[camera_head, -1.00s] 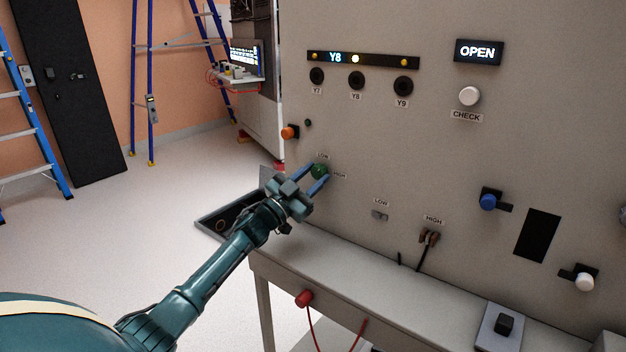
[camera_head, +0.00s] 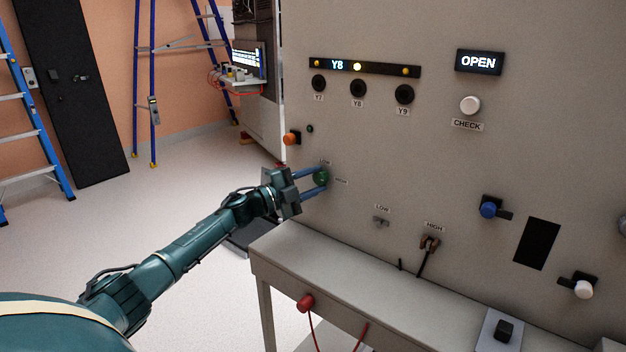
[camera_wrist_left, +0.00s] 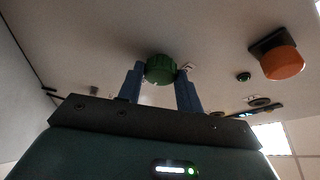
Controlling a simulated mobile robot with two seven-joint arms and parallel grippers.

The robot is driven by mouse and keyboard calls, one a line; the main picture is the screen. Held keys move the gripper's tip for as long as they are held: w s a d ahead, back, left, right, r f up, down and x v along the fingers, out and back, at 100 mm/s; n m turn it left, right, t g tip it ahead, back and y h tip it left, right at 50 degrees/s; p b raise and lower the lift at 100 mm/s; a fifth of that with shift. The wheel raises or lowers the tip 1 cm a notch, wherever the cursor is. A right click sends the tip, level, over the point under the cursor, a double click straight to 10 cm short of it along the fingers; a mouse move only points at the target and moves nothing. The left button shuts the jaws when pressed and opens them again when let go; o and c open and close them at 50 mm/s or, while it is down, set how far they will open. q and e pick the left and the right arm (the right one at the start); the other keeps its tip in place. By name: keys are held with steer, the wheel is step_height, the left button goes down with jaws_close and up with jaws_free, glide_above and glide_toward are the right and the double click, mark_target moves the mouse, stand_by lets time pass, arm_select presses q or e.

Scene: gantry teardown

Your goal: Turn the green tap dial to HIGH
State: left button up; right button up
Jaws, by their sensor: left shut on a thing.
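The green tap dial (camera_head: 320,178) is a round ribbed knob on the grey panel, between a small LOW label above it and a HIGH label at its right. My left gripper (camera_head: 314,182) reaches it from the left, its two blue fingers shut on the dial, one above and one below. In the left wrist view the green dial (camera_wrist_left: 160,68) sits between the fingertips of the left gripper (camera_wrist_left: 160,78). The dial's pointer mark cannot be made out. My right gripper is not in view.
An orange knob (camera_head: 291,138) and a small dark green button (camera_head: 310,129) are above the dial. A grey ledge (camera_head: 330,265) runs below. Lower right on the panel are a LOW/HIGH socket pair with a plugged cable (camera_head: 429,243) and a blue handle (camera_head: 489,209).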

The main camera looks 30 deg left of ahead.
arm_select(q)
steer(key=shift+m, duration=0.5)
steer(key=shift+g, duration=0.3)
steer(key=o, duration=1)
steer(key=shift+b+v, duration=0.4)
steer(key=shift+v, duration=6.2)
